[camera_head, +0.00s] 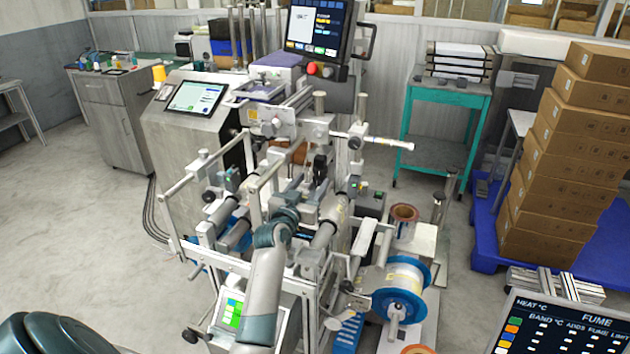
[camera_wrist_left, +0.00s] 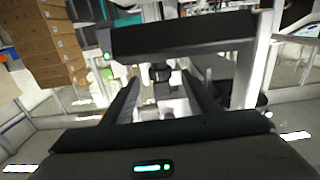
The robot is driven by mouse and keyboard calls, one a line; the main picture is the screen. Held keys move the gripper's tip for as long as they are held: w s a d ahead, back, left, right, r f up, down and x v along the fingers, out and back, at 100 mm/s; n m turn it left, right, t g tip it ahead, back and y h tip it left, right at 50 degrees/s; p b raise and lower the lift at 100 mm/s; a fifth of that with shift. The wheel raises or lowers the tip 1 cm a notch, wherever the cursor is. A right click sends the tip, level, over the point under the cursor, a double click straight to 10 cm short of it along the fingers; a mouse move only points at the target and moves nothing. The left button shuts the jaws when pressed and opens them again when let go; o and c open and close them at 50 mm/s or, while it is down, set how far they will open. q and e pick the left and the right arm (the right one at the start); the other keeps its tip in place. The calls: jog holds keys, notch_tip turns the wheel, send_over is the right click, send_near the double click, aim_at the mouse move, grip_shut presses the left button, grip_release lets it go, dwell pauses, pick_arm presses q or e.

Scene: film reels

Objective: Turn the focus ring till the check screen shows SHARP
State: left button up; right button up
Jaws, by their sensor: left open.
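My left gripper (camera_head: 309,188) reaches into the machine's front frame from below; it is open. In the left wrist view its two dark fingers (camera_wrist_left: 164,92) stand apart. A small dark cylinder (camera_wrist_left: 162,73), possibly the focus ring, shows beyond and between them; I cannot tell whether they touch it. In the head view the gripper's surroundings are crowded, and the ring is not clearly visible. A dark monitor (camera_head: 318,27) with a white panel stands above the machine, possibly the check screen; its small text is unreadable. My right gripper is not in view.
Metal rails and rollers (camera_head: 329,220) crowd the gripper. A blue-rimmed reel (camera_head: 398,291) sits at the machine's lower right. A tablet screen (camera_head: 195,98) and a green-lit panel (camera_head: 232,312) are on the machine. Stacked boxes (camera_head: 560,165) stand right; the floor at left is clear.

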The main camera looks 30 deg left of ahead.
pick_arm(q)
jog(key=shift+v, duration=1.4)
